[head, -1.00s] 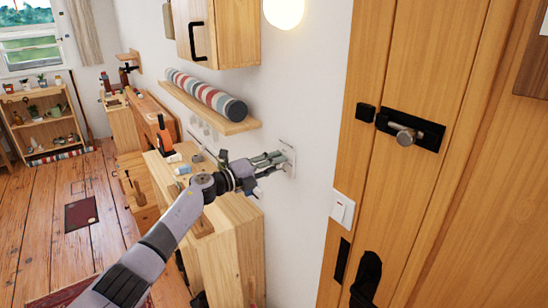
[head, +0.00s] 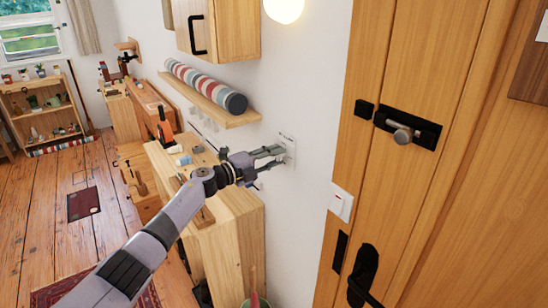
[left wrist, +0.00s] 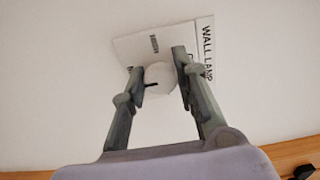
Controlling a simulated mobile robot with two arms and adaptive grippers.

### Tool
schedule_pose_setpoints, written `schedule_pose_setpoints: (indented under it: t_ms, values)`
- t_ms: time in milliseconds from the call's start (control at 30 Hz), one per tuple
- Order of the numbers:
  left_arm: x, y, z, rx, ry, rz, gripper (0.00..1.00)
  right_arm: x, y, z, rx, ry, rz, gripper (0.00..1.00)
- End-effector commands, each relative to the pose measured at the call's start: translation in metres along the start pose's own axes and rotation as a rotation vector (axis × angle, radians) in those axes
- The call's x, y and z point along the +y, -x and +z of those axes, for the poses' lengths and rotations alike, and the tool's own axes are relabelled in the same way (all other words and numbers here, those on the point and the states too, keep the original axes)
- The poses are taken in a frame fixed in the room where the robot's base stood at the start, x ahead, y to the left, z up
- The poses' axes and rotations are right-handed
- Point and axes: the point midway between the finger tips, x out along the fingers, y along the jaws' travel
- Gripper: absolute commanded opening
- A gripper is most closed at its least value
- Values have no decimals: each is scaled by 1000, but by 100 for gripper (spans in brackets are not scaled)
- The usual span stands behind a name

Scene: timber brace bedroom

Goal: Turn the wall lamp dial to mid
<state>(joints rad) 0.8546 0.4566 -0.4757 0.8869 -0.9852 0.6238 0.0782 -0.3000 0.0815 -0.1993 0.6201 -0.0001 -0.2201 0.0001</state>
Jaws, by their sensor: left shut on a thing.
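The wall lamp dial (left wrist: 160,74) is a round white knob with a dark mark, on a white plate (head: 289,143) fixed to the wall. In the left wrist view the plate appears tilted, with "WALL LAMP" printed along its right side. A smaller label above the dial is too small to read surely. My left gripper (head: 279,158) is at the plate and shut on the dial, one finger on each side in the left wrist view (left wrist: 162,72). In the head view the fingers hide the dial. My right gripper is not in view.
A shelf (head: 230,120) with a striped roll (head: 205,85) and a wooden cabinet (head: 225,28) are on the wall left of the plate. A wooden cabinet (head: 232,235) stands below. A white switch (head: 341,204) and a wooden door (head: 400,190) are to the right.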

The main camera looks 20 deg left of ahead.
Motion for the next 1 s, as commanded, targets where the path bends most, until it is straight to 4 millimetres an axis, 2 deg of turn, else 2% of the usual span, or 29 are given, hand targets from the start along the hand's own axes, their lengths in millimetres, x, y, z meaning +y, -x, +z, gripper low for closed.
schedule_pose_setpoints:
  t_ms: [33, 67, 300, 667, 867, 1000]
  values:
    - [-1, 0, 2, -4, -1, -1, 0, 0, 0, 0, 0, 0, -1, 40]
    - [-1, 0, 2, -4, -1, -1, 29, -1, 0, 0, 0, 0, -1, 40]
    - [-1, 0, 1, -2, -1, -1, 45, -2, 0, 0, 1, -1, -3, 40]
    - [0, 3, 0, -1, -2, 0, 46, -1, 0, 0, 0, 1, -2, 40]
    - [2, 26, 1, -1, -5, 4, 46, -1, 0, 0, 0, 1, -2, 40]
    - [1, 56, 1, -2, -5, 4, 46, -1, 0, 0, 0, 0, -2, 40]
